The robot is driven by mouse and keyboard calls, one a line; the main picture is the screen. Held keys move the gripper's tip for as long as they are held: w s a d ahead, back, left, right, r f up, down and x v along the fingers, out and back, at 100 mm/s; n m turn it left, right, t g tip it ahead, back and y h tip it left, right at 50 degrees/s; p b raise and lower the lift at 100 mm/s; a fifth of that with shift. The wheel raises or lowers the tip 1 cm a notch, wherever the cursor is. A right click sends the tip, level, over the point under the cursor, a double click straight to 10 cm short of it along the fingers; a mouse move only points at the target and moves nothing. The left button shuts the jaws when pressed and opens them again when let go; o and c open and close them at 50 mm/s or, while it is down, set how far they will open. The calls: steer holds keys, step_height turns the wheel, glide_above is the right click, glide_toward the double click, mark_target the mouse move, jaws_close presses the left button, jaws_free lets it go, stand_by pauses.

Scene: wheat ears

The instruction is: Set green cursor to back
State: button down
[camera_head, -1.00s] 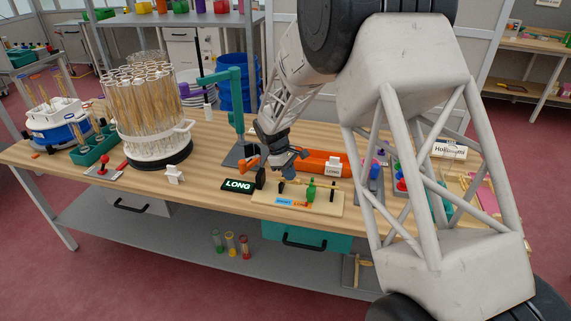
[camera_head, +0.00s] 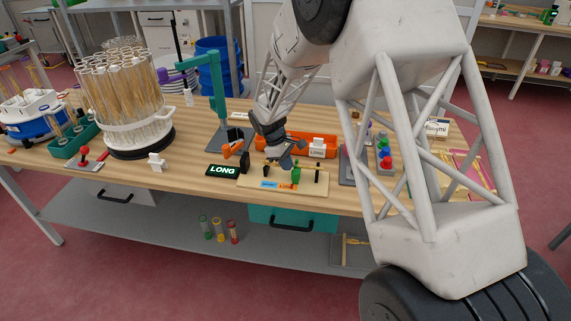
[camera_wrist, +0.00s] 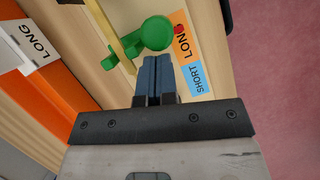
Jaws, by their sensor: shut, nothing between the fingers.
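The green cursor (camera_head: 296,176) sits on a thin rail above a pale wooden board (camera_head: 316,190), towards the LONG end of its labels. In the wrist view the cursor's round green knob (camera_wrist: 156,33) lies just beyond my fingertips, close to the orange LONG label (camera_wrist: 183,37). The blue SHORT label (camera_wrist: 196,78) is right of my fingers. My gripper (camera_wrist: 158,60) is shut and empty, its tips beside the knob; I cannot tell whether they touch it. In the head view my gripper (camera_head: 285,163) is at the cursor's left, above the board.
A black display (camera_head: 222,170) reading LONG stands left of the board. An orange bin (camera_head: 322,146) with a LONG tag is behind it. A green stand (camera_head: 217,85) rises behind left. A white rack of wheat ears (camera_head: 122,95) stands further left.

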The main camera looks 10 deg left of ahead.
mark_target(296, 168)
steer(key=shift+d, duration=2.5)
steer(key=shift+a, duration=0.1)
steer(key=shift+w+a, duration=0.2)
steer(key=shift+a, duration=0.55)
steer(key=shift+w+a, duration=0.15)
steer(key=shift+a, duration=0.45)
steer(key=shift+w+a, duration=0.15)
steer(key=shift+a, duration=0.4)
steer(key=v, duration=1)
